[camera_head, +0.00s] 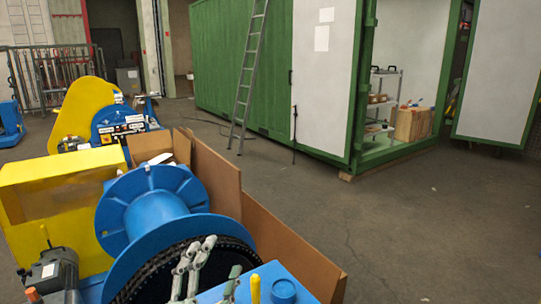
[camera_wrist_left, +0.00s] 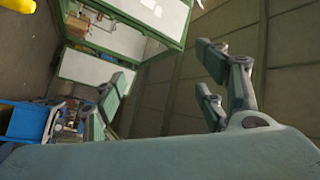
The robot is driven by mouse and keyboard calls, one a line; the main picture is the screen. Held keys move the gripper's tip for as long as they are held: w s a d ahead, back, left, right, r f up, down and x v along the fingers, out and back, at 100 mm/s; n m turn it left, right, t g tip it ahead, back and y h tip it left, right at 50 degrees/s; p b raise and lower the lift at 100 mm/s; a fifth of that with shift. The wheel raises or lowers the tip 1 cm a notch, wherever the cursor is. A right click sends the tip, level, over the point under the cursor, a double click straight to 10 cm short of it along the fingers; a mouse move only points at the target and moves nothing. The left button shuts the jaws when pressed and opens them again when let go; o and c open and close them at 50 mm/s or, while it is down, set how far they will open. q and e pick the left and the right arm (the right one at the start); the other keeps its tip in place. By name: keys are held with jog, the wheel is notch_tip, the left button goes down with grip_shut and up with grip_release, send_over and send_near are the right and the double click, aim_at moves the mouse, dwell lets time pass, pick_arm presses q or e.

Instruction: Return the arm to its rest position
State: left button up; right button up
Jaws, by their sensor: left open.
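My left gripper (camera_head: 212,262) shows at the bottom of the head view, in front of the chain and the blue drum. Its grey-green fingers point upward and stand apart. In the left wrist view the fingers of the same gripper (camera_wrist_left: 160,85) are spread wide, with nothing between them. The blue drum (camera_head: 155,215) has a wide flange, and a dark chain (camera_head: 165,270) runs around its near lower edge. The gripper hides part of the chain. I cannot tell whether it touches it. My right gripper is not in view.
A yellow housing (camera_head: 50,185) and a dark motor (camera_head: 52,270) stand left of the drum. Brown panels (camera_head: 290,250) border its right side. A green container (camera_head: 240,60) with a ladder (camera_head: 247,80) stands behind. The floor (camera_head: 430,220) at right is clear.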

pick_arm(q)
jog(key=s+a+f+n+g+y, duration=0.1)
jog(key=a+f+n+g+y, duration=0.1)
jog(key=a+f+n+y, duration=0.3)
jog(key=s+a+f+n+g, duration=0.2)
jog(key=f, duration=0.4)
jog(key=s+a+f+n+g, duration=0.1)
jog(key=s+f+n+g, duration=0.1)
jog(key=s+f+g, duration=0.7)
jog(key=s+a+f+n+g, duration=0.2)
jog(key=s+f+g, duration=0.2)
jog(key=s+f, duration=0.9)
jog(key=s+f+g, duration=0.1)
jog(key=s+f, duration=0.1)
jog(key=f, duration=1)
jog(key=s+f, duration=0.2)
jog(key=f, duration=1)
jog(key=s+a+f+g+b, duration=0.1)
jog(key=s+a+f, duration=0.2)
jog(key=s+f, duration=1.3)
jog(key=shift+s+f+g, duration=0.3)
jog(key=shift+s+f, duration=0.1)
jog(key=shift+s, duration=0.1)
